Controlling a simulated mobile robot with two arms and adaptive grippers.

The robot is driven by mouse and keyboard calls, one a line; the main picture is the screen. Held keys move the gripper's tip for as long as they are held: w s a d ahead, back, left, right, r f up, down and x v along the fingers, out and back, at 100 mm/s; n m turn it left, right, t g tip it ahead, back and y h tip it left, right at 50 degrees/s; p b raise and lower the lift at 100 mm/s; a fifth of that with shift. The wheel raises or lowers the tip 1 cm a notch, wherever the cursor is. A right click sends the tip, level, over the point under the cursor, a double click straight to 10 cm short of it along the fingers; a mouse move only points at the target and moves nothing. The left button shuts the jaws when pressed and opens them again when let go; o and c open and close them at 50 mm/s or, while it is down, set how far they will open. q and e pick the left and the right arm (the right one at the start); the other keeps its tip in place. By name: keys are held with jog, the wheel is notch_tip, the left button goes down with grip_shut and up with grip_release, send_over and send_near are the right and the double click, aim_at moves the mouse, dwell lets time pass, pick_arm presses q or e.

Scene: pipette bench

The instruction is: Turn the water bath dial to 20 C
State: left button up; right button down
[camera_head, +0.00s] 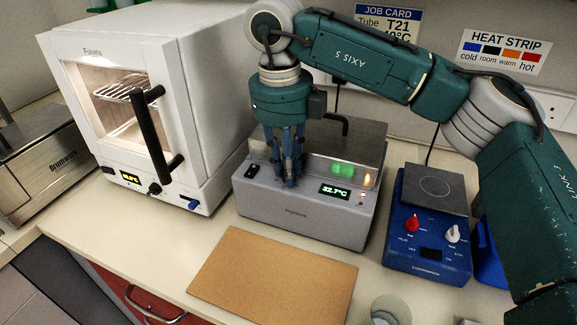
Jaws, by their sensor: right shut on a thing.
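The grey water bath (300,214) stands in the middle of the bench. Its lit green display (335,191) reads about 32.7 °C. My right gripper (290,178) points straight down at the front panel, left of the display. Its blue-grey fingers are shut on the water bath dial, which they hide almost wholly. The dial's pointer and marks cannot be made out. My left gripper is not in view.
A white oven (185,110) stands to the left, with a steel box (45,150) beyond it. A blue hotplate unit (425,255) with red and white knobs stands to the right. A brown board (270,277) lies in front, and a round vessel (390,308) is at the front edge.

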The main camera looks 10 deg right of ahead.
jog(key=shift+w+r, duration=0.2)
jog(key=shift+r, duration=0.1)
jog(key=c, duration=1.9)
grip_release()
jog(key=shift+o, duration=0.4)
jog(key=shift+f, duration=0.1)
jog(key=shift+a, duration=0.1)
notch_tip(320, 180, up, 12)
jog(key=shift+s+a, duration=0.25)
jog(key=shift+a, duration=0.15)
